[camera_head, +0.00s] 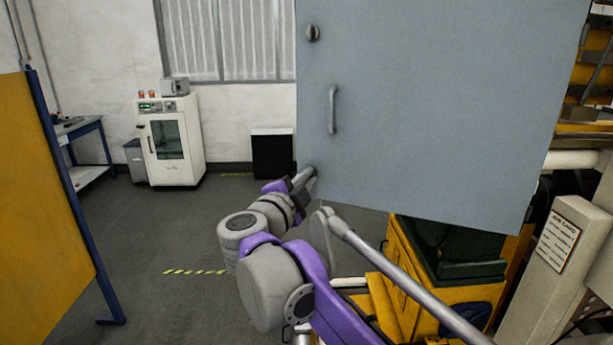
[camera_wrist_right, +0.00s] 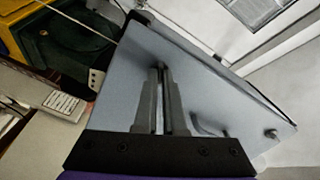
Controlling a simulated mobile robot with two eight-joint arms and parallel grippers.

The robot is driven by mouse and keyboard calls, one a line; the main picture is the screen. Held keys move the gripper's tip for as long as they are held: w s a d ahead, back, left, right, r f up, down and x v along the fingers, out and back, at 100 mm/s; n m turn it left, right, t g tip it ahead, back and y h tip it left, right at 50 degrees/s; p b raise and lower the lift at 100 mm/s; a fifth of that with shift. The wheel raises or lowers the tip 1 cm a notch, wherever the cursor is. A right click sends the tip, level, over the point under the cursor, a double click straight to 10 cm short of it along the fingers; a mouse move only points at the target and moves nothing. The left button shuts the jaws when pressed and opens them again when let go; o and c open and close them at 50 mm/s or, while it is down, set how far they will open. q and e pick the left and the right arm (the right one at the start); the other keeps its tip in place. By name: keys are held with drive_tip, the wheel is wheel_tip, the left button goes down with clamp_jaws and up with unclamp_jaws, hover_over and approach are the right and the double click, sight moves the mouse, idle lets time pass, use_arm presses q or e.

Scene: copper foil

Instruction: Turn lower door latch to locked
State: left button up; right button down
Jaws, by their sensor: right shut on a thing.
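A large grey door (camera_head: 440,100) hangs in the upper right of the head view. It carries a dark upper latch (camera_head: 313,33) and a vertical bar handle (camera_head: 333,110) near its left edge. My right gripper (camera_head: 306,176) reaches up to the door's lower left corner, below the handle. In the right wrist view, its fingers (camera_wrist_right: 160,72) are close together against the door (camera_wrist_right: 125,75), shut on the lower latch. The latch is mostly hidden between the fingertips, so its angle cannot be read. The handle (camera_wrist_right: 209,126) and upper latch (camera_wrist_right: 271,133) are clear of the fingers. My left gripper is not in view.
A yellow panel with a blue frame (camera_head: 45,190) stands at the left. A white cabinet (camera_head: 168,140) and a dark box (camera_head: 272,153) stand by the back wall. Yellow machinery (camera_head: 400,255) is below and behind the door. Open floor (camera_head: 150,235) lies at the left.

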drive_tip(key=m, duration=0.5)
drive_tip(key=shift+p, duration=0.35)
idle(0.4)
drive_tip(key=c, duration=1)
unclamp_jaws()
drive_tip(key=shift+s, duration=0.1)
drive_tip(key=b+v, duration=0.1)
drive_tip(key=v, duration=0.9)
drive_tip(key=shift+s+b, duration=0.3)
drive_tip(key=shift+b, duration=0.05)
drive_tip(key=shift+f, duration=0.1)
